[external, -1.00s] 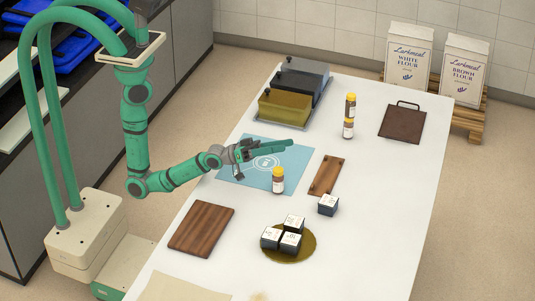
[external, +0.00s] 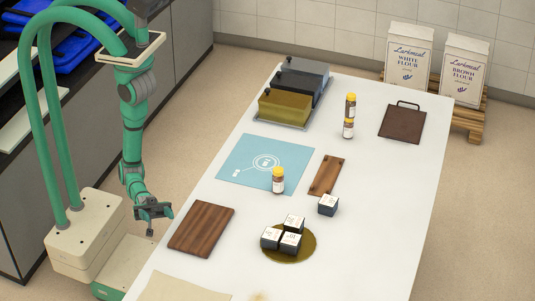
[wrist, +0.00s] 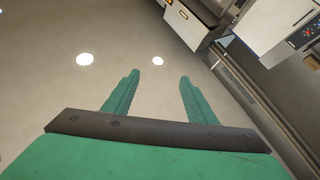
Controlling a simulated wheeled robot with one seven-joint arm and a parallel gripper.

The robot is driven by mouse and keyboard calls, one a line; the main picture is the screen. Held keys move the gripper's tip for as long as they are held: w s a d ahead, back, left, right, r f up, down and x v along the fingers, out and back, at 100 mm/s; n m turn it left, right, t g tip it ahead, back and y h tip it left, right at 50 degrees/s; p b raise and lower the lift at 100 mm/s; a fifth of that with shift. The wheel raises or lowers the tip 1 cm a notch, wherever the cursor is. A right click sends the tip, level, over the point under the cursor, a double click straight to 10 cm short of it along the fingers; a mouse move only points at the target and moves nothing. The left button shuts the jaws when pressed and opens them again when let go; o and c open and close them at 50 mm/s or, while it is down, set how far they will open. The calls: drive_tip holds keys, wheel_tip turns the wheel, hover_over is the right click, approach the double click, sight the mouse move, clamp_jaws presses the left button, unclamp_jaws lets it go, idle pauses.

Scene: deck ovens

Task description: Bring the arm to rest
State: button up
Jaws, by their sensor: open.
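My green arm hangs down beside the left edge of the white table (external: 375,215), with its links folded near my base. My gripper (external: 160,222) is off the table, just left of the dark wooden board (external: 201,229). In the wrist view my gripper (wrist: 156,88) shows two green fingers spread apart with nothing between them. Behind them is bare floor.
Flour bags (external: 409,55) stand behind. Dark cabinets flank the left.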

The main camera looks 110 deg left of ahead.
drive_tip(key=s+d+f+m+g+h, duration=0.1)
drive_tip(key=s+d+f+g, duration=0.25)
drive_tip(key=s, duration=0.65)
drive_tip(key=s+d+f+m+g+h, duration=0.1)
drive_tip(key=s+d+f+g, duration=0.3)
drive_tip(key=s, duration=0.6)
drive_tip(key=s+a+f+g+y, duration=0.1)
drive_tip(key=s+a+f+g, duration=0.1)
drive_tip(key=s+f, duration=0.35)
drive_tip(key=s+a+f+g+y, duration=0.1)
drive_tip(key=s+a+f, duration=0.15)
drive_tip(key=s, duration=0.55)
drive_tip(key=s+a+f+g+y, duration=0.1)
drive_tip(key=s+a+f+g, duration=0.1)
drive_tip(key=s+f, duration=0.35)
drive_tip(key=w+a+f+n+t+y, duration=0.2)
drive_tip(key=w+a+n+t+y, duration=0.15)
drive_tip(key=w+a, duration=0.65)
drive_tip(key=w+a+f+n+t+y, duration=0.25)
drive_tip(key=w+a+t+y, duration=0.2)
drive_tip(key=w+a, duration=0.55)
drive_tip(key=w+a+r+n+t+y, duration=0.1)
drive_tip(key=w+a+r+n+y, duration=0.1)
drive_tip(key=a, duration=1)
drive_tip(key=w+a+r+n+t+y, duration=0.2)
drive_tip(key=w+a+y, duration=0.2)
drive_tip(key=a+y, duration=0.3)
drive_tip(key=a, duration=0.5)
drive_tip(key=shift+w+r, duration=0.15)
drive_tip(key=shift+w, duration=0.05)
